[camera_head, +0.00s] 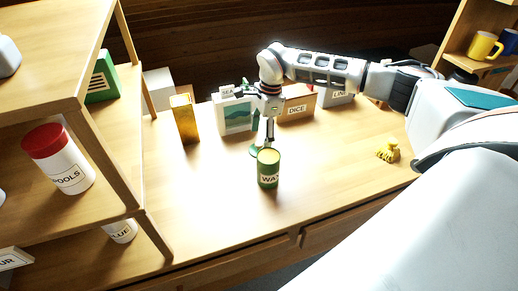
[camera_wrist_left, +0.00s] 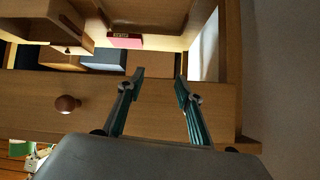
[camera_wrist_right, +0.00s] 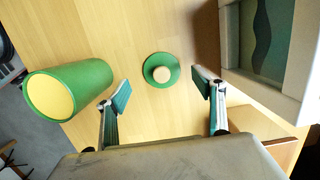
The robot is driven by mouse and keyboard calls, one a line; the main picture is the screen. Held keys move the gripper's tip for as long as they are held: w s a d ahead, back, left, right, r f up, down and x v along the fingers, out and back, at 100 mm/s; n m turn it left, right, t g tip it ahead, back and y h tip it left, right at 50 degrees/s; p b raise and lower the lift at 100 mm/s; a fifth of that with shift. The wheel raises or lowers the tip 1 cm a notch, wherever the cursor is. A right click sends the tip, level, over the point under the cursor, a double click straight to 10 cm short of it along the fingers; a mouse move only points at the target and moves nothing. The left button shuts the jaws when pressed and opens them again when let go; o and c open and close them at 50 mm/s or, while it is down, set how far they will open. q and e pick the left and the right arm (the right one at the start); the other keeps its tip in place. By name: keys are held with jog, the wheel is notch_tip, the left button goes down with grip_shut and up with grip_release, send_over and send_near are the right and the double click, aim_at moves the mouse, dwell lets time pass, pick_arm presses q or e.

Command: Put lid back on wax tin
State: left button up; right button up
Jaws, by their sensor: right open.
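The wax tin (camera_head: 268,170) is a green cylinder with a white label and a pale yellow top, upright on the table. It also shows at the left of the right wrist view (camera_wrist_right: 88,78). The lid (camera_wrist_right: 161,69), a green disc with a light wooden knob, lies flat on the table, knob up. In the head view the lid (camera_head: 255,149) is partly hidden behind the tin and gripper. My right gripper (camera_head: 269,135) is open and empty, pointing down near the lid, which shows between and beyond its fingers. My left gripper (camera_wrist_left: 158,80) is open and empty, facing wooden furniture.
Several boxes stand along the back, including a picture box (camera_head: 236,113), a DICE box (camera_head: 297,105) and a gold box (camera_head: 184,119). A yellow figurine (camera_head: 388,151) sits at the right. A wooden shelf (camera_head: 100,215) with jars stands left. The front of the table is clear.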

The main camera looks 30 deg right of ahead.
aim_at(259, 144)
jog(key=f, duration=0.3)
jog(key=shift+w+a+f, duration=0.2)
jog(key=shift+f, duration=0.2)
jog(key=shift+s, duration=0.1)
jog(key=c, duration=1.8)
